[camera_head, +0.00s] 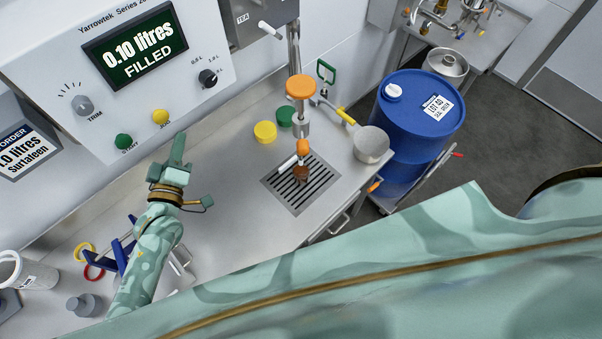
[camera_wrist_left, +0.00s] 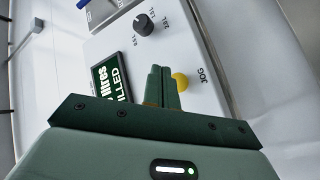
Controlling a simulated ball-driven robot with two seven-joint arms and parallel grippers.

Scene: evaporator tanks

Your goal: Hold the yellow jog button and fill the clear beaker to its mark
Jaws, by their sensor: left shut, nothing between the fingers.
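The yellow jog button (camera_head: 160,116) is on the white panel's lower edge. It also shows in the left wrist view (camera_wrist_left: 180,81), right beside my fingertips. My left gripper (camera_head: 178,148) is shut and empty, pointing up at the panel just below the button; I cannot tell whether it touches. The display (camera_head: 135,45) reads 0.10 litres filled. Under the orange-topped spout (camera_head: 301,88), a small brownish shape (camera_head: 301,174) stands over the drain grate (camera_head: 286,196). I cannot tell if it is the clear beaker, and no mark is readable. My right gripper is not in view.
A yellow-handled pan (camera_head: 371,144) lies right of the spout, before a blue drum (camera_head: 419,112). Yellow and green lids (camera_head: 265,131) sit behind the grate. A white jug (camera_head: 36,274) stands at left.

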